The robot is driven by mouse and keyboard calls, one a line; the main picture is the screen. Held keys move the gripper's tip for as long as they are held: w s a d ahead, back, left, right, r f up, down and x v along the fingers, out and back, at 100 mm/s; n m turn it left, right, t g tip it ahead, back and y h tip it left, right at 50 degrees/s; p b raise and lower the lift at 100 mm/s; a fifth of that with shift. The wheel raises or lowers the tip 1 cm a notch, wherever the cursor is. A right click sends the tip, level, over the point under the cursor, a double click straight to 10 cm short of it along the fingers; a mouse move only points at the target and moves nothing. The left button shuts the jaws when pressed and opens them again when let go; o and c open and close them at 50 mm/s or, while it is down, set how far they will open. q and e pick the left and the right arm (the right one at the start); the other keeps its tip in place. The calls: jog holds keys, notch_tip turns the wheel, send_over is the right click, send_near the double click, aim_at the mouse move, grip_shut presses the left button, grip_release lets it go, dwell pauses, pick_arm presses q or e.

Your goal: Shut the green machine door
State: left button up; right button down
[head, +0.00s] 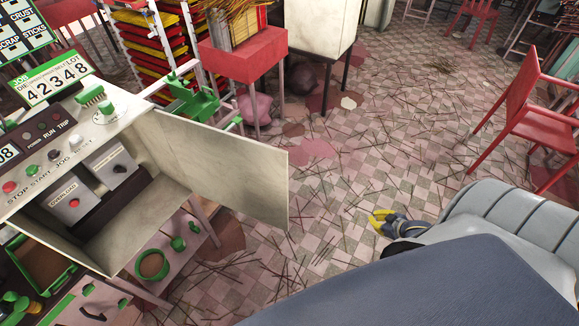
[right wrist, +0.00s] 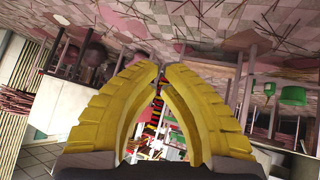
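The green machine (head: 62,150) stands at the left of the head view, with its buttons, sign and pale housing. Its pale door panel (head: 232,172) stands wide open, swung out to the right of the compartment. The compartment (head: 140,205) shows inside. My right gripper (head: 377,221), with yellow fingers, is low over the floor to the right of the door and apart from it. In the right wrist view its fingers (right wrist: 161,72) have a narrow gap between the tips and hold nothing. My left gripper is not in view.
A red stand (head: 243,62) and racks of red and yellow trays (head: 150,45) stand behind the machine. A red chair (head: 520,115) is at the right. Thin sticks litter the tiled floor (head: 340,150), which is otherwise fairly open between door and chair.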

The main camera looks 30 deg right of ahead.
jog(key=w+a+r+m+t+y, duration=0.1)
jog(key=w+a+r+y, duration=0.1)
jog(key=w+r, duration=0.3)
jog(key=w+a+r+m+t+y, duration=0.1)
jog(key=w+a+r, duration=0.15)
jog(key=r, duration=0.55)
jog(key=w+a+r+m+t+y, duration=0.2)
jog(key=a+r+m+y, duration=0.25)
jog(key=a+r, duration=0.5)
jog(key=w+a+r+m+t+y, duration=0.15)
jog(key=a+r+m+y, duration=0.4)
jog(key=r, duration=0.75)
jog(key=w+a+h, duration=0.1)
jog(key=w+a, duration=0.5)
jog(key=a, duration=0.5)
jog(key=shift+w+f+m+h, duration=0.25)
jog(key=shift+w+m+h, duration=0.05)
jog(key=shift+m, duration=0.1)
jog(key=shift+s+a, duration=0.1)
